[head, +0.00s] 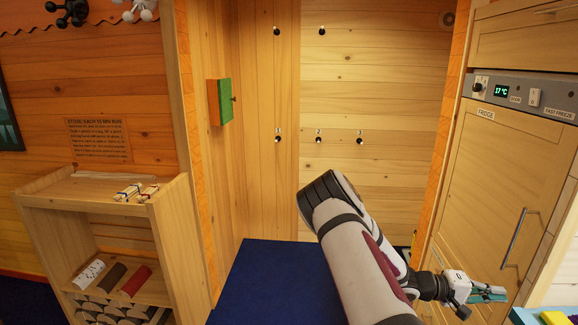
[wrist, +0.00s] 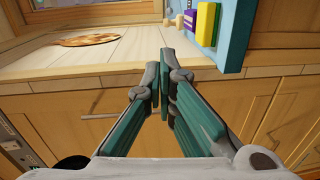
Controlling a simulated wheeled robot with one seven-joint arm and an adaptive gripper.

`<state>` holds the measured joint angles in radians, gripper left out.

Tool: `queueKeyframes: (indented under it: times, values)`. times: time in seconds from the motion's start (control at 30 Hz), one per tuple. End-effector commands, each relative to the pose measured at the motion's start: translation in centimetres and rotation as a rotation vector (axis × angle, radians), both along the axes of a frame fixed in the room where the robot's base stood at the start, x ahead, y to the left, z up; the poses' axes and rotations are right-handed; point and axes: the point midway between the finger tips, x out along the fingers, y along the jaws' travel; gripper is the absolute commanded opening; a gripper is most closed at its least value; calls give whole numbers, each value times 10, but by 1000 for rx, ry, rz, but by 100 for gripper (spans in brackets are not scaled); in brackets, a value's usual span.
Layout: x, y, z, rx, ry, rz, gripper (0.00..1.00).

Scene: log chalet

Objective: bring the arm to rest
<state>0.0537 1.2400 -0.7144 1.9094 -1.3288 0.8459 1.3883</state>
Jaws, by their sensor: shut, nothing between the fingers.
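My gripper (head: 490,293) is at the lower right of the head view, in front of the fridge (head: 490,180). My white and dark arm reaches up from the bottom edge, bends, and comes down to it. In the wrist view my gripper (wrist: 164,78) has its teal fingers closed together at the tips, with nothing between them. The fingers point toward a wooden counter (wrist: 130,50) and touch nothing that I can make out.
A wooden shelf unit (head: 170,200) stands at the left. A blue mat (head: 275,280) lies in the alcove. Wooden cabinets (wrist: 90,105) lie below.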

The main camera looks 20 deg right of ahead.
Motion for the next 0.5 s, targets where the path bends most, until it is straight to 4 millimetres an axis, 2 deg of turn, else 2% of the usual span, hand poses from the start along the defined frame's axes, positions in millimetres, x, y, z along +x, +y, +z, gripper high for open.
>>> queueKeyframes:
  times: [0.5]
  values:
    - [16, 95, 48, 310, -245, -142, 0]
